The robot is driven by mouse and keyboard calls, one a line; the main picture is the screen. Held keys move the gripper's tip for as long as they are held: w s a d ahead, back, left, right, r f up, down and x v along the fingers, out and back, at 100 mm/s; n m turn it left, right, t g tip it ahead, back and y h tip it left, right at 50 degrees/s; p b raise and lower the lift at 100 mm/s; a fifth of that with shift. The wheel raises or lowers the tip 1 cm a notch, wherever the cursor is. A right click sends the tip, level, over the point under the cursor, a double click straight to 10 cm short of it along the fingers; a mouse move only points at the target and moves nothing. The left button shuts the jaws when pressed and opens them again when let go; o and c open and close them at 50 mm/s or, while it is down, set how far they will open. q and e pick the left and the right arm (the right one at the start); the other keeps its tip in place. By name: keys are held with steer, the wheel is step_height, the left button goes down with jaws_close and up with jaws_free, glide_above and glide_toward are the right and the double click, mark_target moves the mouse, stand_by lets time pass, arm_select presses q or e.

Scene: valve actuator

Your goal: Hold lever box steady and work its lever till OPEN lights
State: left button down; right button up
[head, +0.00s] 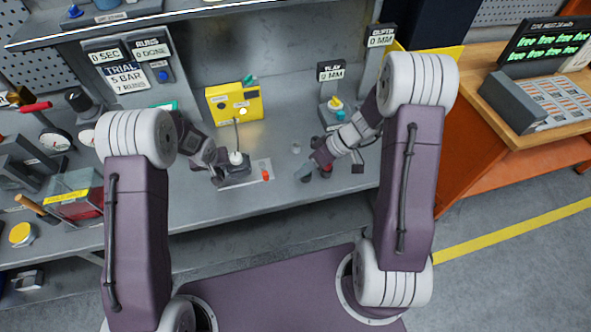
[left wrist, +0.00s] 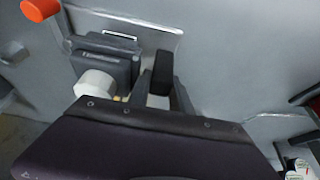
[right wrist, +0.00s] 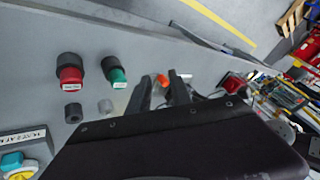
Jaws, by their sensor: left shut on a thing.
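The lever box, a dark grey block (head: 236,176) with a white round knob (head: 236,157), stands on a light plate near the bench's front. Its grey body (left wrist: 105,65) and white knob (left wrist: 95,86) show in the left wrist view. An orange knob (head: 266,175) lies at its right side, also in the left wrist view (left wrist: 40,8). My left gripper (head: 217,173) is shut at the box's left side; its grip is partly hidden. My right gripper (right wrist: 160,90) is open and empty, with the orange knob (right wrist: 162,79) beyond its fingers. No OPEN label is readable.
A yellow box (head: 235,103) with a bright lamp stands behind the lever box. A red button (right wrist: 70,72) and a green button (right wrist: 115,72) are close to my right gripper. A hammer (head: 38,207) and gauges crowd the bench's left.

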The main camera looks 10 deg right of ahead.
steer(key=shift+o, duration=0.9)
steer(key=shift+w+d+r+n+h, duration=0.2)
steer(key=shift+w+d+n+h, duration=0.4)
steer(key=shift+w+n, duration=0.45)
steer(key=n+h, duration=0.1)
steer(key=n, duration=0.6)
glide_toward(267, 174)
steer(key=shift+g, duration=0.4)
steer(key=x, duration=0.6)
steer(key=w+x, duration=0.1)
steer(key=x, duration=0.3)
steer(key=shift+r, duration=0.1)
jaws_close()
steer(key=shift+s, duration=0.1)
